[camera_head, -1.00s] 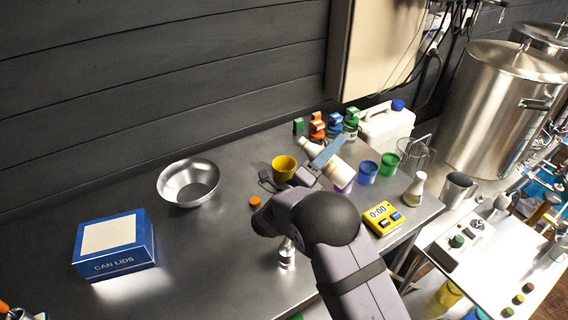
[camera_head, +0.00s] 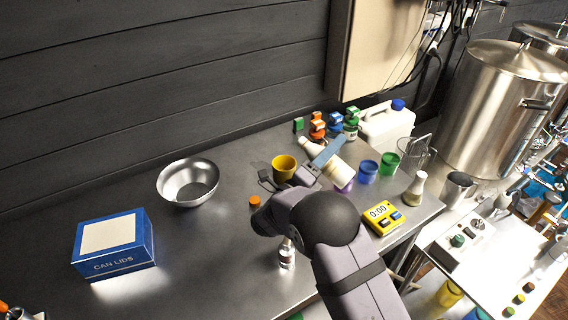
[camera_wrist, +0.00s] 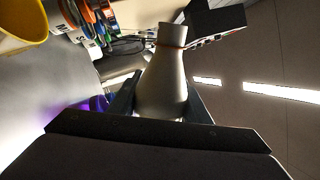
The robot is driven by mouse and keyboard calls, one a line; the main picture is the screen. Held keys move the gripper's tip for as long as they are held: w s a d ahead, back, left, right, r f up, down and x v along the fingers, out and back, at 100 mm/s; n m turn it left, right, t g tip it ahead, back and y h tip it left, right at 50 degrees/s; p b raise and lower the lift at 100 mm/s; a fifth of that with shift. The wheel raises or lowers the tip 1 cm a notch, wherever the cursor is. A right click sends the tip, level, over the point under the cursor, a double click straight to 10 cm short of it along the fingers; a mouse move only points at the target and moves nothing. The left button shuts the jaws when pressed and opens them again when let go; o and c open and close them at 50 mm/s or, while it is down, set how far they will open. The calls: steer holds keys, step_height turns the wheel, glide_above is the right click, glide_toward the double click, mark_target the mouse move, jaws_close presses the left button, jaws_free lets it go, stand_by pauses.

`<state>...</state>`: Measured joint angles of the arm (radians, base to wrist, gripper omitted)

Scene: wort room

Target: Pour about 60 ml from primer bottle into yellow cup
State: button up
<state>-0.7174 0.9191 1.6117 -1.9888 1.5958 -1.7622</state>
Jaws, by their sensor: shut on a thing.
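My gripper (camera_head: 323,158) is shut on the pale primer bottle (camera_head: 338,172). The bottle is tilted, with its neck up and to the left, near the yellow cup (camera_head: 284,167). In the wrist view the bottle (camera_wrist: 164,80) sits between my two fingers, its mouth away from my palm. The yellow cup stands on the steel bench, left of the bottle; part of it shows at the top left of the wrist view (camera_wrist: 22,18). No stream of liquid shows, and the cup's contents cannot be made out.
Purple, blue (camera_head: 368,171) and green (camera_head: 389,162) cups stand right of the bottle. Several small capped bottles (camera_head: 334,125) and a white jug (camera_head: 386,128) are behind. A yellow timer (camera_head: 382,217) reads 0:00. A steel bowl (camera_head: 188,183), orange cap (camera_head: 254,201) and blue box (camera_head: 114,243) are left.

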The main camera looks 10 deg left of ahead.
steer(key=shift+w+a+f+m+g+h+b, duration=0.2)
steer(key=shift+m+g+b, duration=0.5)
steer(key=shift+m+b, duration=1.3)
steer(key=shift+s+a+f+m+g+h+b, duration=0.15)
steer(key=shift+a+m+g+b, duration=0.45)
steer(key=shift+m, duration=2.45)
steer(key=shift+w+f+m+g+h+b, duration=0.15)
steer(key=shift+m+g+b, duration=0.65)
steer(key=shift+m+b, duration=1.3)
steer(key=shift+r+m+p, duration=0.15)
steer(key=shift+m+p, duration=0.3)
steer(key=shift+m, duration=0.1)
